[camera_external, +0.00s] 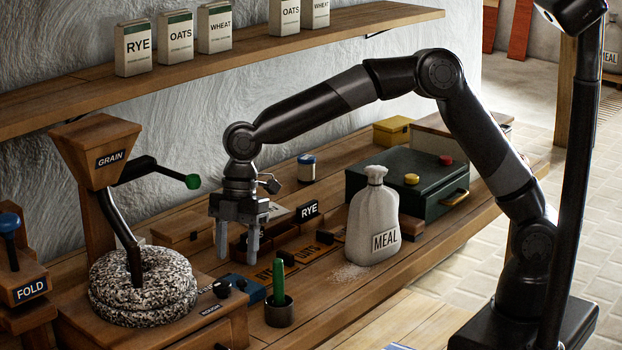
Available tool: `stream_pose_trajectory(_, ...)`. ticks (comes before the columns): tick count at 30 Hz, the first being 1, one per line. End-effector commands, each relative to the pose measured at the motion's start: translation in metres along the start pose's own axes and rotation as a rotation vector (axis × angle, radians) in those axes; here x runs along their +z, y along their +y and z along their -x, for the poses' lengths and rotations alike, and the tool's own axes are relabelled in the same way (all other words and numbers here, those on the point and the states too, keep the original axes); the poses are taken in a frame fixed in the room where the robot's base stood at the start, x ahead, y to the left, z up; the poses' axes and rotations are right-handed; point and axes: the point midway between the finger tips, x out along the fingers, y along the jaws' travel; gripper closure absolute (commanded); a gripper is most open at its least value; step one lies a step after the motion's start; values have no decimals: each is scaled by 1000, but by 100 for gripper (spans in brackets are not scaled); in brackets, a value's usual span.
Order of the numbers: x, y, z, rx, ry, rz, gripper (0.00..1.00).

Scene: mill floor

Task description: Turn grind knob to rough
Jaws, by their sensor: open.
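The grind knob (222,288) is a small dark knob on the wooden base of the grain mill, to the right of the millstone (145,287). A small label reading ROUGH (211,309) is on the base in front of it. Another label to the knob's left is too small to read. The knob's pointer setting cannot be made out. My gripper (236,252) points down with its two fingers apart and nothing between them. In the picture it is above the knob and slightly right of it, not touching it.
A dark cup (279,314) holds a green upright object. The mill's green-tipped crank (192,181) sticks out left of my gripper. A MEAL sack (372,220) stands to the right.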

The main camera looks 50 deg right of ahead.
Motion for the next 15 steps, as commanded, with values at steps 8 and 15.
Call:
stream_pose_trajectory(8, -36, -26, 0, 145, -64, -359, 47)
stream_pose_trajectory(15, -63, -46, 18, 283, -25, -679, 47)
